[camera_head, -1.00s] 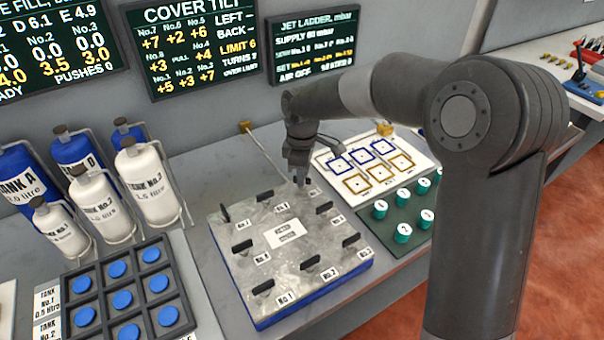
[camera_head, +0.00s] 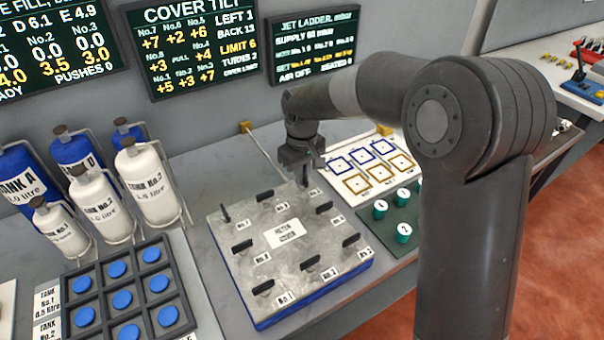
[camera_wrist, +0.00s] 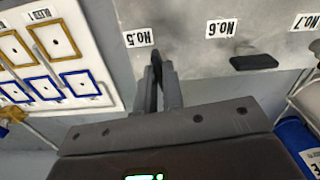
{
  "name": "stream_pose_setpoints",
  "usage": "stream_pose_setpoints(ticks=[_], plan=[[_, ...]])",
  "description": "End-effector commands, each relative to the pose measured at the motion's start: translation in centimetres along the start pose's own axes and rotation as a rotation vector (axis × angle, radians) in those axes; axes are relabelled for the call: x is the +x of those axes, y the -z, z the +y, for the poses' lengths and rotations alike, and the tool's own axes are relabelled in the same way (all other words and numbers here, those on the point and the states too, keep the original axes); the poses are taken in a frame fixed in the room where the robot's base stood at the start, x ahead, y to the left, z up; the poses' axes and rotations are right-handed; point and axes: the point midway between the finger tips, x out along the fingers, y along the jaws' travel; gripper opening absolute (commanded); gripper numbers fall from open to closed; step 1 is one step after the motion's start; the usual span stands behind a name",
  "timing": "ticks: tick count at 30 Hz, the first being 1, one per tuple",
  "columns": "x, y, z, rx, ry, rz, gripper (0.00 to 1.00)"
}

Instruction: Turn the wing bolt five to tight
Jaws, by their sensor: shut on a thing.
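The metal cover plate (camera_head: 288,258) lies on a blue base on the bench and carries several black wing bolts. My gripper (camera_head: 304,178) is at the cover's far right corner, pointing down. In the wrist view my gripper (camera_wrist: 160,72) is shut on the No.5 wing bolt (camera_wrist: 155,60), beside the No.5 label (camera_wrist: 138,38). The fingers hide most of that bolt. The No.6 wing bolt (camera_wrist: 254,62) stands apart to the right in that view. The COVER TILT board (camera_head: 200,48) reads +3 for No.1's neighbour row and LIMIT 6; small figures are blurred.
White and blue tanks (camera_head: 98,205) stand at the left behind a dark rack (camera_head: 128,290) of blue caps. A white board with blue and gold squares (camera_head: 372,168) and a green tray with caps (camera_head: 403,232) lie right of the cover, close to my arm.

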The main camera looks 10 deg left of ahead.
Motion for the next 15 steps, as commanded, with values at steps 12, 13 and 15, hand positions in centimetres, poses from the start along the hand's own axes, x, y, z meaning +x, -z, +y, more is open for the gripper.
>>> stream_pose_setpoints(ticks=[12, 13, 15], plan=[[0.25, -0.10, -0.02, 0.031, 0.002, -0.004, 0.00], [0.25, -0.10, -0.02, 0.031, 0.002, -0.004, 0.00], [0.25, -0.10, -0.02, 0.031, 0.002, -0.005, 0.00]])
